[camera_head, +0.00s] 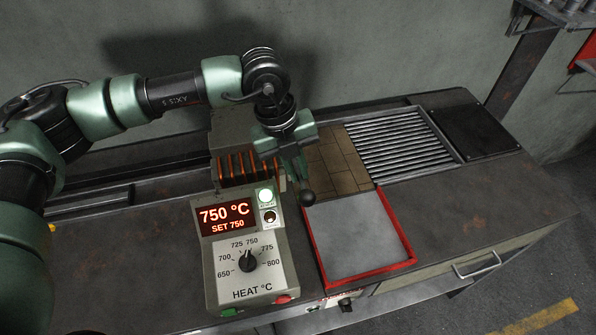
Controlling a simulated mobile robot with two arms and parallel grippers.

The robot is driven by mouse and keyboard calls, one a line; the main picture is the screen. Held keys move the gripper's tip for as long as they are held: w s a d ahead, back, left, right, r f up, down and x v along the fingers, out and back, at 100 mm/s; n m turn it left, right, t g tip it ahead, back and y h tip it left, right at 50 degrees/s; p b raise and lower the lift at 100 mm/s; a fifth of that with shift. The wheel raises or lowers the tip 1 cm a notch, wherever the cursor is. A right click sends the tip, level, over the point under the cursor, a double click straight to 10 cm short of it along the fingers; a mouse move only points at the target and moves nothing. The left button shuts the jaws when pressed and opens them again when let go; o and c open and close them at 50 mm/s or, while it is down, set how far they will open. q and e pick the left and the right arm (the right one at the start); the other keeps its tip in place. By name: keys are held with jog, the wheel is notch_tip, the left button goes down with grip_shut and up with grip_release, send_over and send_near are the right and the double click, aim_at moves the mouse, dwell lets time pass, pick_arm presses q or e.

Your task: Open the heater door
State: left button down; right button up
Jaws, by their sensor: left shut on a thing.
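The heater (232,130) is a grey box on the bench, with glowing orange bars (245,168) showing at its front. Its control panel (247,276) stands in front, with a display (226,215) reading 750 °C, SET 750. My left gripper (298,170) points down at the heater's right front side. It is shut on a dark handle with a black ball end (307,198), which sticks out below the fingers. The gripper hides most of the handle and that side of the heater, so I cannot tell how far the door stands open. My right gripper is out of view.
A red-rimmed tray (411,238) with a pale plate lies right of the panel. Behind it are brown blocks (336,163), a roller grate (402,141) and a dark plate (473,130). The bench top at right is clear. A wall stands behind.

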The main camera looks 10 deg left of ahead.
pick_arm(q)
jog(key=w+a+r+g+h+p, duration=0.2)
jog(key=w+r+g+p, duration=0.3)
jog(key=w+r, duration=0.3)
jog(key=shift+w+a+r+n+g, duration=0.15)
jog(key=shift+a+r+n+g, duration=0.4)
jog(key=shift+r, duration=1.6)
jog(key=shift+a+m, duration=0.15)
jog(key=shift+m, duration=0.1)
